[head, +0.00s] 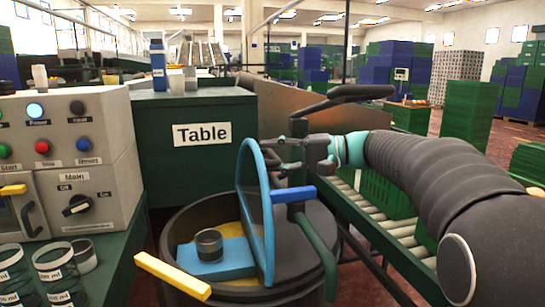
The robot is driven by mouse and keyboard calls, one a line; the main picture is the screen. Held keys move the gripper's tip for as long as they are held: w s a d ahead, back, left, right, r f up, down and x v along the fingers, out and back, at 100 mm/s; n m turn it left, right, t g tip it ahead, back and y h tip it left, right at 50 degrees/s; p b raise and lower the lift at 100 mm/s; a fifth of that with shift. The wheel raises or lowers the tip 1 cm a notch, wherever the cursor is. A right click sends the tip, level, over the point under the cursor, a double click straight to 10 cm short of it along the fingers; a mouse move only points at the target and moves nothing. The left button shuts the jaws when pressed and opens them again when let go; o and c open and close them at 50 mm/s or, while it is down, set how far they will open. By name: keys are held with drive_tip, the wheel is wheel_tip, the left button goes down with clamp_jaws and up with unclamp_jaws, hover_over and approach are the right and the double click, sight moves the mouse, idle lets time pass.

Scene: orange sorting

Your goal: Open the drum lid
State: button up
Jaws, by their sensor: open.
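The dark round drum (200,292) stands at the bottom centre. Its blue-rimmed lid (246,165) is swung up and stands nearly upright, seen almost edge-on. To its left the drum's mouth is uncovered, showing a yellowish inside, a blue block (228,270) and a dark cup (209,245) on the block. My gripper (279,158) is open, just right of the lid's upper part, reaching in from the right. Whether a fingertip touches the lid I cannot tell. A blue bar (293,194) shows just below the gripper, beside the lid.
A control cabinet (100,160) and several labelled cups (55,265) stand on the left. A green box marked Table (200,165) is behind the drum. A roller conveyor (385,232) with green crates (385,195) runs on the right. A yellow bar (172,275) juts out at the front left.

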clamp_jaws()
